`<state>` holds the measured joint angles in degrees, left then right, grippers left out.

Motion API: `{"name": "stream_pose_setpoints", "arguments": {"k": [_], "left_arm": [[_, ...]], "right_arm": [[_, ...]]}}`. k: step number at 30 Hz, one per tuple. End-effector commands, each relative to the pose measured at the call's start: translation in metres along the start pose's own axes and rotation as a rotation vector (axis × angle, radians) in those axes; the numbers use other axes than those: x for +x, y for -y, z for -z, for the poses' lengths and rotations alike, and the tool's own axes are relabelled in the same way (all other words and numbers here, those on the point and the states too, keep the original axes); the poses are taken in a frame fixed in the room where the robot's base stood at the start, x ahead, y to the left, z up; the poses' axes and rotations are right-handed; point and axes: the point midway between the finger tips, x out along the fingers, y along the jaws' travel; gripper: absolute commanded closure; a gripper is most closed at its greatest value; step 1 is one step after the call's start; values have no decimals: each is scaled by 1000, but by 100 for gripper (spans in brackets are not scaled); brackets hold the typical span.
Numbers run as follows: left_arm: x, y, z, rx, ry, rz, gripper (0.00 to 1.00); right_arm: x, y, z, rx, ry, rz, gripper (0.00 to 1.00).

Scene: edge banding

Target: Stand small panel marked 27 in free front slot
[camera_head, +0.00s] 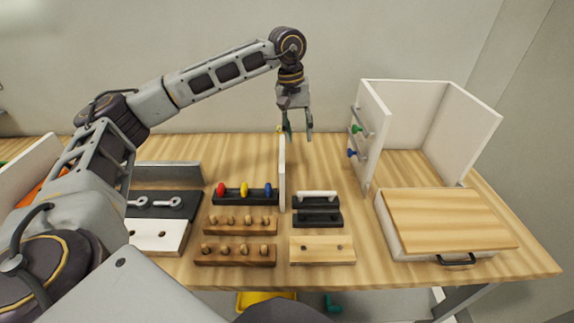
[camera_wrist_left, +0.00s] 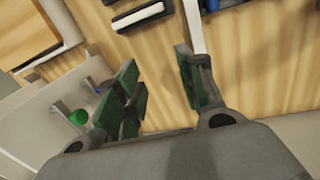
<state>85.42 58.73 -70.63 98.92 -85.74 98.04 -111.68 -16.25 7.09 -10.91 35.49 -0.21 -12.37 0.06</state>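My left gripper (camera_head: 299,130) is open and points down, above the back of the table, just right of the far end of a thin white upright panel (camera_head: 283,172). In the left wrist view the green-padded fingers (camera_wrist_left: 160,88) are apart with nothing visible between them. The white panel's edge (camera_wrist_left: 194,28) runs beyond the right finger's tip; I cannot tell if they touch. No 27 is readable on any panel. A black slotted rack (camera_head: 318,218) has a white strip (camera_head: 318,195) standing in its back part; its front part looks empty. My right gripper is not in view.
A white open cabinet (camera_head: 416,120) with coloured knobs stands at back right. A wood-topped box (camera_head: 445,216) lies before it. Wooden peg racks (camera_head: 238,224), a light wooden block (camera_head: 322,249) and a rack with red, yellow and blue knobs (camera_head: 245,193) crowd the middle.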

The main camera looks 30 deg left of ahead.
Motion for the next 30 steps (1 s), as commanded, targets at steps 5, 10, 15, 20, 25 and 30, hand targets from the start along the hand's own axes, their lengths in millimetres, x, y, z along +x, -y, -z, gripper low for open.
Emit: {"name": "stream_pose_setpoints", "arguments": {"k": [5, 10, 15, 20, 25, 30], "left_arm": [[-25, 41, 9, -47, -20, 103, 62], [-35, 58, 11, -68, -22, 147, 62], [-36, 60, 11, -70, -22, 151, 62], [-36, 60, 11, -70, -22, 150, 62], [-31, 60, 11, -70, -22, 151, 62], [-16, 63, 11, -70, -22, 151, 62]], "right_arm": [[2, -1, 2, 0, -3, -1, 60], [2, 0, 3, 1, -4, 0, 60], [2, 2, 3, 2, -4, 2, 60], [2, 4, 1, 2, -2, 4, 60], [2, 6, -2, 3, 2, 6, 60], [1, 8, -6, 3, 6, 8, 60]]}}
